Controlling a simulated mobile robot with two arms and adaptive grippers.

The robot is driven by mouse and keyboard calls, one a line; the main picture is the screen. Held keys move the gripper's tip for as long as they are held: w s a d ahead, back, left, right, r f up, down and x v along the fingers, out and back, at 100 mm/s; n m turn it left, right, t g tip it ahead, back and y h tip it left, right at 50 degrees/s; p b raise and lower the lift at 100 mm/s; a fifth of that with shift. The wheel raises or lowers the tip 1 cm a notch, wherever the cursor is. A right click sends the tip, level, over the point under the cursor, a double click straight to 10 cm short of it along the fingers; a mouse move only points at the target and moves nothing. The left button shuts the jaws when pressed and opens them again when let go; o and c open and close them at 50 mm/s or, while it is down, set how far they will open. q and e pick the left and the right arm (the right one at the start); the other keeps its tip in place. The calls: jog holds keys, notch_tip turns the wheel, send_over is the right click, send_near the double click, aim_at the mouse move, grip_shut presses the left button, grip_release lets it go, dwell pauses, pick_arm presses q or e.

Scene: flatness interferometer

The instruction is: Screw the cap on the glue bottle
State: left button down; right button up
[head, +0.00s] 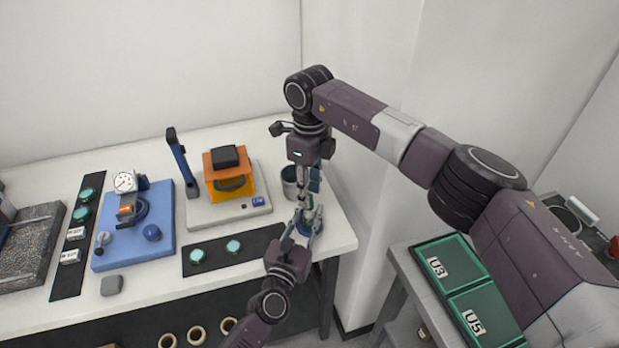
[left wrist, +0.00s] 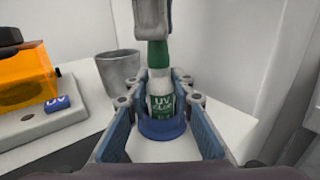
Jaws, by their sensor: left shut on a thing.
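The glue bottle (left wrist: 161,84) is white with a green "UV GLUE" label and stands upright in a blue ring-shaped holder (left wrist: 150,132). My left gripper (head: 303,228) is shut on the bottle, its blue-padded fingers on either side of it in the left wrist view (left wrist: 160,100). The green cap (left wrist: 158,54) is at the bottle's top, in line with it and seemingly touching; its thread is hidden. My right gripper (head: 303,198) points straight down from above. Its grey fingers (left wrist: 152,20) are closed on the cap and hide its upper end.
A grey metal cup (head: 290,183) stands close behind the bottle, near the bench's right edge. An orange-windowed UV unit (head: 229,182) and a dark mat (head: 222,252) with teal discs lie to the left. Green U3 and U5 trays (head: 447,268) are on the right-hand table.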

jog(key=shift+f, duration=1.45)
grip_shut()
jog(key=shift+m, duration=1)
jog(key=shift+o, duration=0.7)
grip_release()
jog(key=shift+r, duration=0.1)
